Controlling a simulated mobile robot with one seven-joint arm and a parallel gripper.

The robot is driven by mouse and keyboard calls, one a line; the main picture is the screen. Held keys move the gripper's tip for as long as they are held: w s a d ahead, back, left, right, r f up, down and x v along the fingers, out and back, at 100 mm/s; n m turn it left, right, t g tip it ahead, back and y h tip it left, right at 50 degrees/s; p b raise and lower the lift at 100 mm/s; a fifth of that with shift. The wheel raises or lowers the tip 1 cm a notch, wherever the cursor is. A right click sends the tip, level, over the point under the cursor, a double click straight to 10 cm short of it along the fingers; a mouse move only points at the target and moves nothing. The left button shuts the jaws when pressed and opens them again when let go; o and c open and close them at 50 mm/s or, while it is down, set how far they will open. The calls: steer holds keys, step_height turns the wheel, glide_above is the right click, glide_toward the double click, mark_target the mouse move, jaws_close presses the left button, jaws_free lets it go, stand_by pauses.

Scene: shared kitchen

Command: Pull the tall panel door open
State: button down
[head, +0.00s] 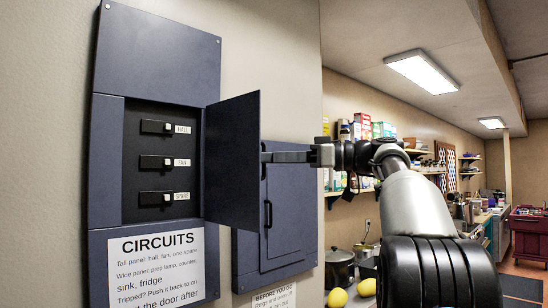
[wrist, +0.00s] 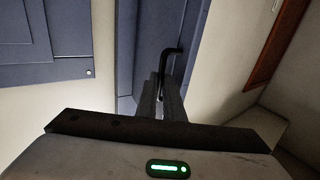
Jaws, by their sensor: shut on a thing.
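The tall panel (head: 158,60) is blue-grey and hangs on the wall at the left in the head view. Its door (head: 233,160) stands well open, swung out to the right, showing three black switches (head: 157,162) labelled hall, fan and spare. My gripper (head: 268,156) is at the door's far side near its free edge, mostly hidden there at the tips. In the wrist view my gripper (wrist: 162,90) is shut on the black bar handle (wrist: 168,58), whose bent upper end shows above the fingers.
A second blue-grey panel (head: 290,205) with a shut door and black handle hangs just right, behind the open door. A CIRCUITS sign (head: 155,268) covers the tall panel's lower part. Lemons (head: 338,298), a pot (head: 340,266) and shelves stand farther right.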

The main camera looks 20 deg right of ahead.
steer(key=shift+a+r, duration=0.1)
steer(key=shift+a, duration=0.15)
steer(key=c, duration=1.9)
jaws_free()
steer(key=shift+w+a, duration=0.15)
steer(key=shift+w, duration=0.15)
steer(key=shift+s+f, duration=0.1)
steer(key=shift+f, duration=0.15)
steer(key=p+v, duration=0.1)
steer(key=v, duration=1.6)
steer(key=shift+d+r, duration=0.2)
steer(key=shift+d, duration=0.15)
